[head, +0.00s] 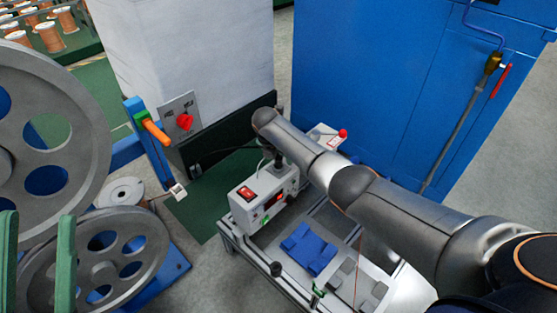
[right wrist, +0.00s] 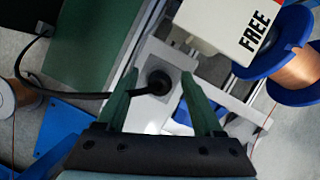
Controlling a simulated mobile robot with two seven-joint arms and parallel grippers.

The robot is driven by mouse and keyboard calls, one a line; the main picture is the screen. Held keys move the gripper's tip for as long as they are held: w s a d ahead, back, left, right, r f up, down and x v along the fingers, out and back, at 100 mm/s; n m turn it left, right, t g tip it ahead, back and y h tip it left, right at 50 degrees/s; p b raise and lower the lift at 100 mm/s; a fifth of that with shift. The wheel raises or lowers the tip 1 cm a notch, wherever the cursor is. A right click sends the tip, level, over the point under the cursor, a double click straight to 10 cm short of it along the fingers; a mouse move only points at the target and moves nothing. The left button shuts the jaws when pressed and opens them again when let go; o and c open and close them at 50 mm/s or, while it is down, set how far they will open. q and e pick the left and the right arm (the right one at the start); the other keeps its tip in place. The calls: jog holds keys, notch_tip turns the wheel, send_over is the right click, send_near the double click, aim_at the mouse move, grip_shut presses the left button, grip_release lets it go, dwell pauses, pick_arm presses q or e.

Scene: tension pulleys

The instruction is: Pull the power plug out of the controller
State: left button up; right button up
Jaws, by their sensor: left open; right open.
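The controller (head: 262,200) is a light grey box with a red rocker switch, standing on a metal-framed bench in the head view. In the right wrist view the black power plug (right wrist: 158,84) sits on a pale grey face, with its black cable (right wrist: 90,95) running left. My right gripper (right wrist: 159,78) is open, with one green finger on each side of the plug; I cannot tell whether either touches it. In the head view my right arm mostly hides that gripper and the plug. My left gripper (head: 38,226) is open and empty at the lower left, showing two green fingers.
Large grey pulley wheels (head: 40,120) stand at the left. A blue cabinet (head: 390,90) and a white column (head: 185,60) stand behind. Blue blocks (head: 308,250) lie on the bench. A white box marked FREE (right wrist: 235,22) and a copper spool (right wrist: 293,68) are close to my right gripper.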

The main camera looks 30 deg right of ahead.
jog(key=shift+c, duration=0.3)
grip_shut()
dwell(0.3)
